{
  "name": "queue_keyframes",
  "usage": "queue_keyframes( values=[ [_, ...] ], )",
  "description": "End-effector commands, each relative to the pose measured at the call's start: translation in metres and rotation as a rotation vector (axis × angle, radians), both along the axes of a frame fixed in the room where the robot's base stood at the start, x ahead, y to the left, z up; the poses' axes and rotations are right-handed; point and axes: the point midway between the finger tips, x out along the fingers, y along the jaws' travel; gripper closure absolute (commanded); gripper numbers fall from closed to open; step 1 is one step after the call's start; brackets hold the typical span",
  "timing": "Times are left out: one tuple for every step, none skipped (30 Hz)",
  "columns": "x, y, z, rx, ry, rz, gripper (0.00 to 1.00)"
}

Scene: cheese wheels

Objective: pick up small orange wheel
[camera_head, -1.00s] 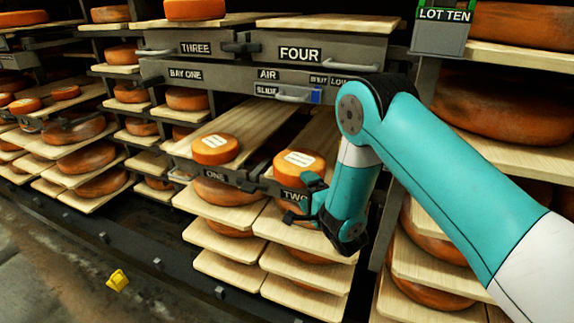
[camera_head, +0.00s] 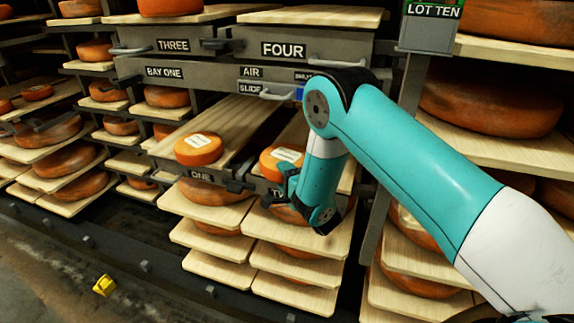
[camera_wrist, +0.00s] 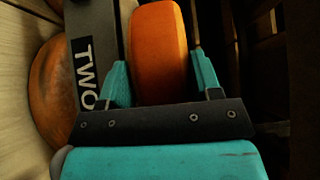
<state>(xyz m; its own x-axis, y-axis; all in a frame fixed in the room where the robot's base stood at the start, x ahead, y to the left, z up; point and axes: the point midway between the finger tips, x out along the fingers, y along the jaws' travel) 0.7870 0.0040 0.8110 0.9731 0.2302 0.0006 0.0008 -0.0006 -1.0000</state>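A small orange wheel (camera_head: 270,165) with a pale label sits at the front end of the board marked TWO. It also shows in the wrist view (camera_wrist: 158,50), between the two teal fingers of my gripper (camera_wrist: 160,60). The fingers are spread, one on each side, and I see a narrow gap by the right finger; contact on the left is unclear. In the head view my gripper (camera_head: 286,183) is at the wheel's front right side, partly covering it. Another small orange wheel (camera_head: 198,150) with a label sits on the board marked ONE.
Grey drawers marked THREE (camera_head: 173,45) and FOUR (camera_head: 284,49) are above, with a grey beam (camera_head: 205,72) and handles below them. Larger wheels (camera_head: 215,191) lie on stacked boards beneath. A rack with big wheels (camera_head: 490,102) stands to the right.

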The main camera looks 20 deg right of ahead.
Motion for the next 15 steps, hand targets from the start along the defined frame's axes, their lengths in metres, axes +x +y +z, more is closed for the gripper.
queue_keyframes(
  values=[
    [0.000,0.000,0.001,-0.001,-0.002,0.000,0.80],
    [0.000,0.000,0.001,-0.001,-0.002,0.000,0.87],
    [0.000,0.000,0.001,-0.001,-0.002,0.000,0.96],
    [0.001,0.000,0.004,-0.001,-0.010,0.002,0.98],
    [0.001,0.000,0.004,-0.001,-0.010,0.002,0.98],
    [0.001,0.000,0.004,-0.001,-0.010,0.001,0.98],
    [0.001,0.000,0.004,-0.001,-0.010,0.001,0.98],
    [0.001,0.000,0.004,-0.001,-0.009,0.001,0.98],
    [0.001,-0.001,0.004,0.000,-0.009,0.001,0.98],
    [0.001,-0.001,0.004,0.000,-0.009,0.001,0.98],
    [0.001,-0.001,0.005,0.000,-0.009,0.000,0.98],
    [0.001,-0.001,0.008,0.000,-0.009,0.000,0.98],
    [0.001,-0.001,0.010,0.001,-0.009,0.000,0.98],
    [0.001,-0.001,0.014,0.000,-0.010,0.001,0.98],
    [0.001,-0.001,0.019,-0.001,-0.010,0.001,0.98]
  ],
)
